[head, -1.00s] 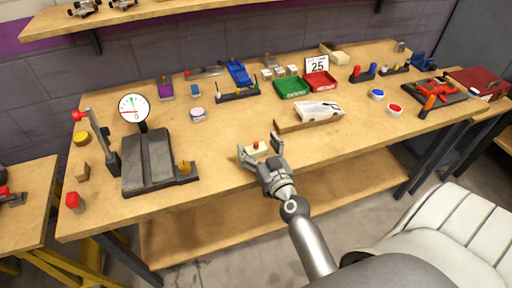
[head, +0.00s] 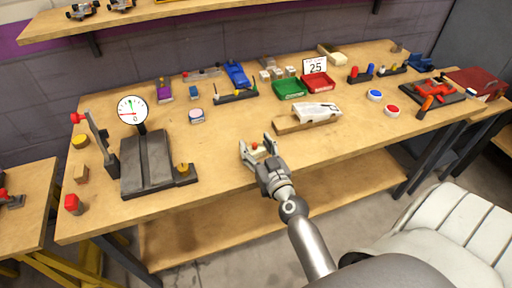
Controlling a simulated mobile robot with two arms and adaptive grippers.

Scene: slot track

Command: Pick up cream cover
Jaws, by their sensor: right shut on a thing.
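The cream cover (head: 261,150), a small cream block with a red knob on top, sits between the fingers of my right gripper (head: 258,148) near the front edge of the workbench (head: 215,155). My right gripper is shut on it; the fingers and palm hide part of the cover. I cannot tell whether it touches the bench or is slightly above it. My left gripper is not in view.
A white car body (head: 318,112) on a wooden block lies just behind and right. Green (head: 289,89) and red (head: 319,83) trays stand further back. A dark grey track with a dial gauge (head: 132,110) stands left. Bench between the track and gripper is clear.

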